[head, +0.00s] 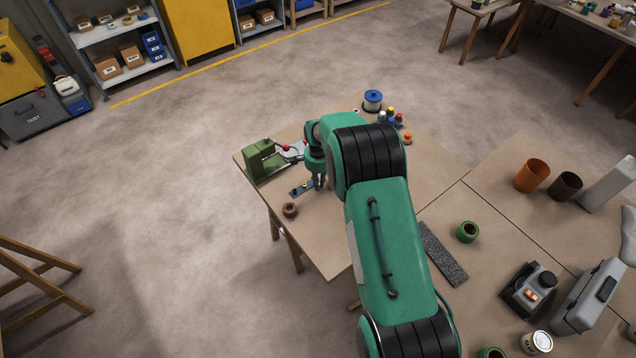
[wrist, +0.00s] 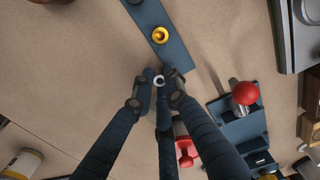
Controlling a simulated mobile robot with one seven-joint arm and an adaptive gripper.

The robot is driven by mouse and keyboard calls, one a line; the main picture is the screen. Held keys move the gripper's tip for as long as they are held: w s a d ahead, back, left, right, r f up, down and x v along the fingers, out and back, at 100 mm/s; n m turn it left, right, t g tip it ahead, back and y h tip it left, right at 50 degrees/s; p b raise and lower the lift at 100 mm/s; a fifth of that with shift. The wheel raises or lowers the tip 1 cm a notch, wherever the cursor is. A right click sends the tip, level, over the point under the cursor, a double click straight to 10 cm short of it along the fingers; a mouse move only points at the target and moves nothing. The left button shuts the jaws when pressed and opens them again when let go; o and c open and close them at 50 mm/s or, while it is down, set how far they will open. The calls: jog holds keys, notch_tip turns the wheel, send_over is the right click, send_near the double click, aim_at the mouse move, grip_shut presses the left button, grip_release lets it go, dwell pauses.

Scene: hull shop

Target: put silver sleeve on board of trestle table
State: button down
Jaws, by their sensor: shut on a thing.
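The silver sleeve (wrist: 158,80) is a small bright ring pinched between the fingertips of my gripper (wrist: 160,84) in the wrist view. In the head view my gripper (head: 319,183) is low over the trestle table (head: 335,235), at the right end of the board (head: 299,190). The sleeve is hidden there.
A green machine (head: 260,162) stands behind the board, and a brown ring (head: 290,209) lies in front. A red-knobbed fixture (wrist: 236,125) is close to the right of my fingers in the wrist view. A blue-topped spool (head: 373,100) and small coloured items are at the far edge.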

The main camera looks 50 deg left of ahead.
jog(key=shift+f, duration=0.1)
jog(key=c, duration=2)
grip_release()
jog(key=shift+r, duration=6.1)
